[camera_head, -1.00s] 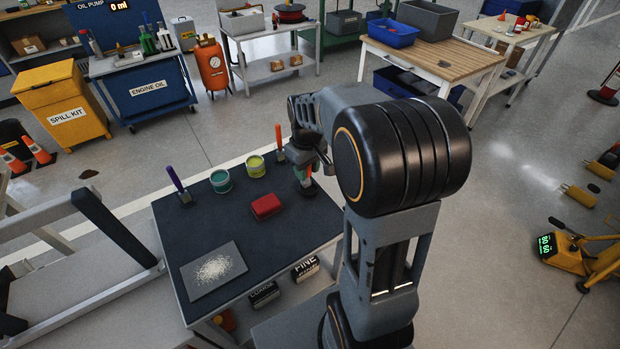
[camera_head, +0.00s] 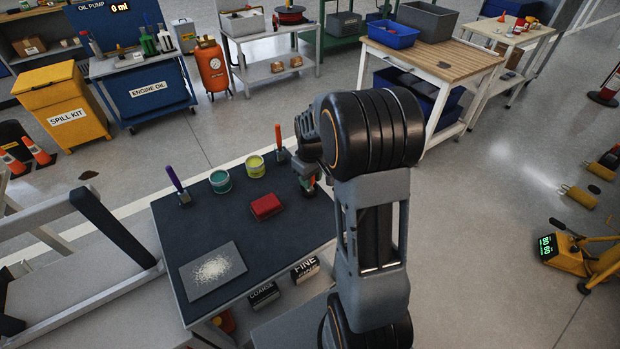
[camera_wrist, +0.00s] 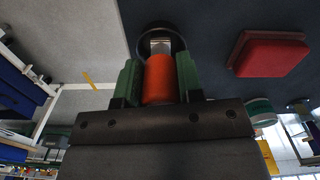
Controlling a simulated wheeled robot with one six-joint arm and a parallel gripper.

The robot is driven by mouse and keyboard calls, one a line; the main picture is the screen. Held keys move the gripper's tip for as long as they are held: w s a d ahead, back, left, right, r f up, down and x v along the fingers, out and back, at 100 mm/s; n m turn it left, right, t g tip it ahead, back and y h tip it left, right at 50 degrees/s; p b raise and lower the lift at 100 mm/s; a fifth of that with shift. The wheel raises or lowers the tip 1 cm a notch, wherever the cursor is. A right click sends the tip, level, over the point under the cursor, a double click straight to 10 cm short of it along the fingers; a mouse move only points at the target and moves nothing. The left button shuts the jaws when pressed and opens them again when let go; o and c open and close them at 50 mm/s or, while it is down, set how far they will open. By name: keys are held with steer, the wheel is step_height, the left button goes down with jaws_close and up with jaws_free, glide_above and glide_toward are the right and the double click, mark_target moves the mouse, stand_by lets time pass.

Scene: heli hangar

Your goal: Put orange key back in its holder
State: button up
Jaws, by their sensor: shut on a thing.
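The orange key shows in the wrist view as an orange cylindrical handle (camera_wrist: 159,80) with a short pale metal end (camera_wrist: 161,46). My gripper (camera_wrist: 159,84) is shut on this handle, with a green finger on each side. The metal end overlaps a dark round holder (camera_wrist: 178,40); I cannot tell how deep it sits. In the head view my gripper (camera_head: 308,184) is low over the right side of the dark worktable, with my arm hiding much of it.
The dark worktable (camera_head: 225,232) bears a red block (camera_head: 266,206), a teal can (camera_head: 220,181), a yellow-green can (camera_head: 255,166), and upright purple-handled (camera_head: 174,180) and orange-handled (camera_head: 279,143) tools. A grey sheet with pale grains (camera_head: 213,270) lies at the front left.

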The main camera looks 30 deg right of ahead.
steer(key=o, duration=1.1)
steer(key=shift+f, duration=0.1)
step_height(320, 180, up, 12)
steer(key=shift+f+p, duration=0.2)
steer(key=shift+p, duration=0.4)
steer(key=s+a+m+t, duration=0.1)
steer(key=s+a, duration=0.4)
steer(key=s, duration=0.2)
steer(key=s+a+m+t, duration=0.2)
steer(key=s+a, duration=0.3)
steer(key=s, duration=0.3)
steer(key=shift+s, duration=0.2)
